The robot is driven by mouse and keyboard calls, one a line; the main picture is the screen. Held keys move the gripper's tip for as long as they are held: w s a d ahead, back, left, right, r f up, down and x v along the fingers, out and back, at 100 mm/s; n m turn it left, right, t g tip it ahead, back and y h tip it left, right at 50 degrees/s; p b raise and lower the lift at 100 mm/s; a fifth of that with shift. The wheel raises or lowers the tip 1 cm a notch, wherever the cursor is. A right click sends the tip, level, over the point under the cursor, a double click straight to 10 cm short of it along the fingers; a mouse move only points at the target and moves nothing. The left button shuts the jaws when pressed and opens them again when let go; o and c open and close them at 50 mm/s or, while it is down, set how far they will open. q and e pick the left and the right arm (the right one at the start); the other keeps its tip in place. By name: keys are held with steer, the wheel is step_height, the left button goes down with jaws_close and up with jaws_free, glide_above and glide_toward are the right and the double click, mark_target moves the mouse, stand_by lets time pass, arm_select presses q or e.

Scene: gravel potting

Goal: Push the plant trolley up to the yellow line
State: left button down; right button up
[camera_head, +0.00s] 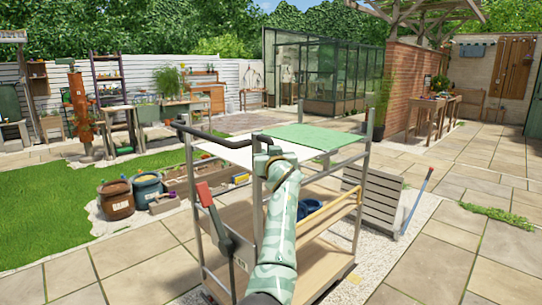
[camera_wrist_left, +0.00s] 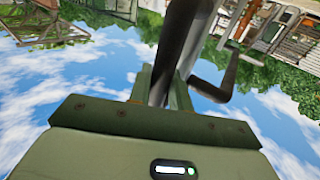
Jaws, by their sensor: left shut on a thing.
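The plant trolley (camera_head: 235,213), a metal frame with wooden shelves, stands right in front of me on the paving. A white panel and a green sheet (camera_head: 318,137) lie on its top. A dark handle bar (camera_head: 215,140) runs along its near top side. My left gripper (camera_head: 266,160) is at the near side of the trolley, shut on the dark handle; in the left wrist view the bar (camera_wrist_left: 180,45) passes between the fingers (camera_wrist_left: 165,88). A red-gripped lever (camera_head: 204,195) stands at the trolley's left. My right gripper is out of view.
Brown and blue buckets (camera_head: 116,198) stand left of the trolley beside the lawn. A slatted grey crate (camera_head: 375,198) stands close to its right. A glass greenhouse (camera_head: 320,75) and brick wall (camera_head: 411,88) stand beyond.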

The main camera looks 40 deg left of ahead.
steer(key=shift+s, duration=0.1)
arm_select(q)
steer(key=c, duration=1.3)
jaws_free()
steer(key=shift+c, duration=0.2)
steer(key=p+v, duration=0.4)
steer(key=v, duration=1.2)
steer(key=shift+s, duration=0.15)
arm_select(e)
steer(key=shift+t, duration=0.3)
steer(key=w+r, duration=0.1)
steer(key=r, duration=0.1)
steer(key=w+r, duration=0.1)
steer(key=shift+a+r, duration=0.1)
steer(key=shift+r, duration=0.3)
arm_select(q)
steer(key=shift+d, duration=0.1)
